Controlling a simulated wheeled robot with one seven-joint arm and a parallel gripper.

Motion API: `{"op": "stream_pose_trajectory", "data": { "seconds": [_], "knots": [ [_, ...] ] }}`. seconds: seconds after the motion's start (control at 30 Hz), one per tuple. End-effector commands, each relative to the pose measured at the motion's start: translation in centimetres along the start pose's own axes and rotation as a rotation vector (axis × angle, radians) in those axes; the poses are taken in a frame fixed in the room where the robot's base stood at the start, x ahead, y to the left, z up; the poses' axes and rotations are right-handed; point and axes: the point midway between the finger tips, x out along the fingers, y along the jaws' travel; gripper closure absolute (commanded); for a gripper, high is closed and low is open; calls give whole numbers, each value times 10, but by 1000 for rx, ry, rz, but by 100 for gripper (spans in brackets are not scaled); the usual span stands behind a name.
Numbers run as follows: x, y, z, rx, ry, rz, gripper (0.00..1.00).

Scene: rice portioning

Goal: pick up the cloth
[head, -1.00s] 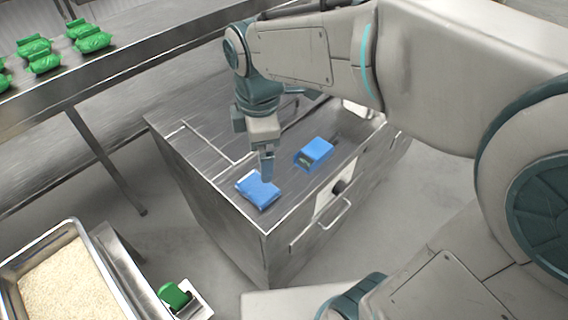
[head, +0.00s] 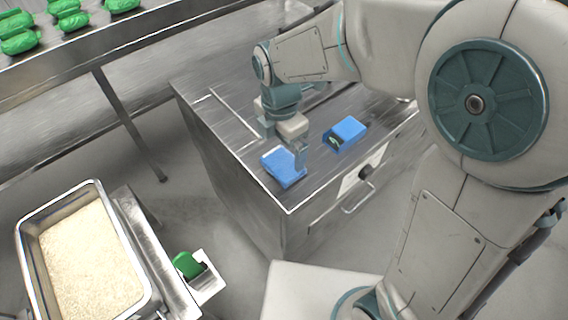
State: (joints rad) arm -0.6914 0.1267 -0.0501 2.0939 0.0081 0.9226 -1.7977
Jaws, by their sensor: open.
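A folded blue cloth (head: 281,170) lies flat near the front corner of the steel cabinet top (head: 225,130). My gripper (head: 300,160) points down at the cloth's right edge, with its fingers open. A finger overlaps the cloth's right side in the picture; I cannot tell whether it touches. Part of the gripper is hidden by its own housing.
A blue box (head: 345,132) stands on the cabinet right of the gripper. The cabinet front has a handle (head: 365,190). At the lower left is a rice tray (head: 36,262), with a green item (head: 187,264) on a small scale-like holder. Green packs (head: 68,8) lie on a steel table.

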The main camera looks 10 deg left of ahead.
Motion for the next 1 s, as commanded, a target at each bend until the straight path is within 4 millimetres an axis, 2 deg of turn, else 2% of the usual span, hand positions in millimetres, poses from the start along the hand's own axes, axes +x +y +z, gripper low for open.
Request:
{"op": "stream_pose_trajectory", "data": {
  "seconds": [0.13, 0.4, 0.7, 0.8, 0.83, 0.9, 1.0],
  "knots": [
    [12, -1, 0, -1, 1, -2, 0],
    [49, -2, 3, -1, 0, -1, 0],
    [54, -2, 3, 0, 0, 2, 0],
    [54, -2, 3, 0, 0, 2, 28],
    [54, -2, 3, -1, 0, 2, 32],
    [53, -2, 3, -1, 0, 2, 35],
    [53, -2, 3, -1, 0, 2, 36]
  ]
}}
